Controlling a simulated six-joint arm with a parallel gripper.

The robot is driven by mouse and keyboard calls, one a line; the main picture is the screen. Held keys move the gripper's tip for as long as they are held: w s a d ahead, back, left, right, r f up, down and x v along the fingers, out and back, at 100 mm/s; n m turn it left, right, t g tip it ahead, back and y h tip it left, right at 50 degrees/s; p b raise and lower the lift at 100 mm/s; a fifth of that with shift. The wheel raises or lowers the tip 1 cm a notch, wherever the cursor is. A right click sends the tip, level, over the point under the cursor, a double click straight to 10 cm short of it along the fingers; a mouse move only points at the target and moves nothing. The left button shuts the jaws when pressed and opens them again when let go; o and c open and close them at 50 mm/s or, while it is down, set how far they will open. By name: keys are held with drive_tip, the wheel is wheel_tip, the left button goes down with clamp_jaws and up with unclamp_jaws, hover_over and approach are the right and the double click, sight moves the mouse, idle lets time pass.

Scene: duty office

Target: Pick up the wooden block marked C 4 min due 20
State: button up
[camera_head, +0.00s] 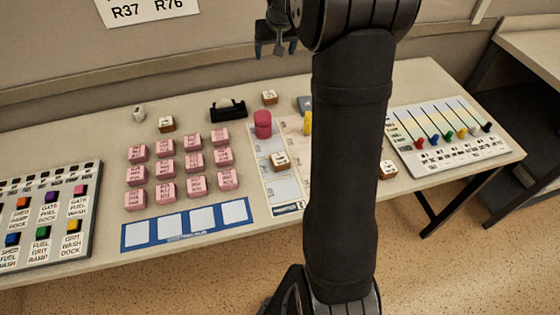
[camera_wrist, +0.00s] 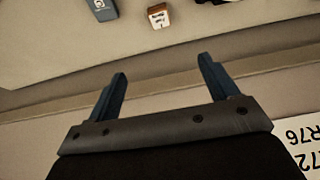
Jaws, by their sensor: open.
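Small wooden blocks with white, marked tops stand on the table: one at the back middle (camera_head: 269,97), one at the back left (camera_head: 166,124), one on the pale lane sheet (camera_head: 279,162), and one right of my arm (camera_head: 388,169). Their marks are too small to read, so I cannot tell which is C. My gripper (camera_head: 275,48) is open and empty, high near the wall behind the table. In the wrist view its fingers (camera_wrist: 162,66) are apart, with one wooden block (camera_wrist: 158,16) beyond them, apart from both.
Pink blocks (camera_head: 194,159) stand in rows left of centre, behind a blue-framed strip (camera_head: 185,223). A black dispenser (camera_head: 228,110), a pink cylinder (camera_head: 262,124) and a yellow piece (camera_head: 308,123) stand near the back. A slider board (camera_head: 450,150) lies right. My arm hides part of the table.

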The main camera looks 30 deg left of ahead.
drive_tip(key=shift+c, duration=0.3)
drive_tip(key=n+g+h, duration=0.1)
drive_tip(key=g+h, duration=0.2)
hover_over(280, 158)
drive_tip(key=f, duration=1.7)
drive_tip(key=shift+w+d, duration=0.15)
drive_tip(key=shift+d, duration=0.25)
drive_tip(key=shift+s+a+f, duration=0.1)
drive_tip(key=shift+a+f, duration=0.1)
drive_tip(key=shift+f, duration=1.25)
drive_tip(key=shift+s+a+f, duration=0.1)
drive_tip(key=shift+a+f, duration=0.05)
drive_tip(key=shift+f, duration=1.3)
drive_tip(key=c, duration=1.1)
